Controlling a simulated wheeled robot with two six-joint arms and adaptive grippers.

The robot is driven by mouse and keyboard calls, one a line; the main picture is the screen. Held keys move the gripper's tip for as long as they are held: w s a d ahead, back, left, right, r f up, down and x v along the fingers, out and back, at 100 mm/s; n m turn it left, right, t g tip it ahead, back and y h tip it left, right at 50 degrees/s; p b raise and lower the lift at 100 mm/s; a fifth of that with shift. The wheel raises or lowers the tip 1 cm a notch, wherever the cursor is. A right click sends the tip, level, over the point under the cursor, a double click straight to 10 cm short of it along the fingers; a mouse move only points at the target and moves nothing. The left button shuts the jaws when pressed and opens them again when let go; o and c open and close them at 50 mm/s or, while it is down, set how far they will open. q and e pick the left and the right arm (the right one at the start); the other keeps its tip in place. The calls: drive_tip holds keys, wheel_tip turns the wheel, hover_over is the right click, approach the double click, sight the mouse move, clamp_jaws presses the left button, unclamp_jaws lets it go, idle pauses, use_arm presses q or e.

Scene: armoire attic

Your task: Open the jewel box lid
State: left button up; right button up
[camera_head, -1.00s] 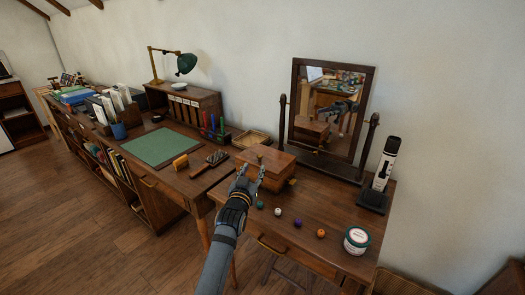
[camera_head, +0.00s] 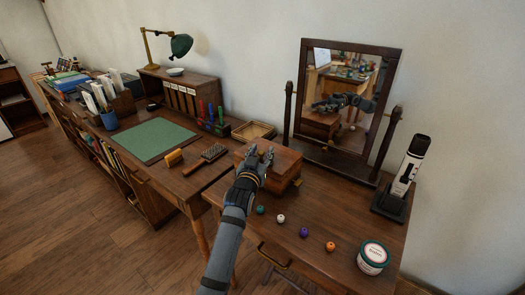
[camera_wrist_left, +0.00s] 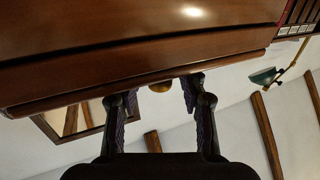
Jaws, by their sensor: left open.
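The jewel box (camera_head: 284,168) is a brown wooden box with its lid closed, on the small dressing table in front of the mirror. A small brass piece (camera_head: 297,182) shows at its right side. My left gripper (camera_head: 262,154) is open and empty, in front of the box's left part and hiding some of it. In the left wrist view the box's polished wood (camera_wrist_left: 140,55) fills the top. The open fingers of my left gripper (camera_wrist_left: 160,94) sit by its edge, with a round brass knob (camera_wrist_left: 160,87) showing between them. My right gripper is not in view.
Several small balls (camera_head: 304,232) lie along the table front, with a round white-and-green jar (camera_head: 373,257) to the right. A tilting mirror (camera_head: 346,100) stands behind the box, and a white device on a dark stand (camera_head: 404,175) at right. A brush (camera_head: 206,159) lies on the left desk.

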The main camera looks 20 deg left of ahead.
use_arm(q)
drive_tip(key=shift+s+r, duration=0.1)
clamp_jaws()
idle(0.3)
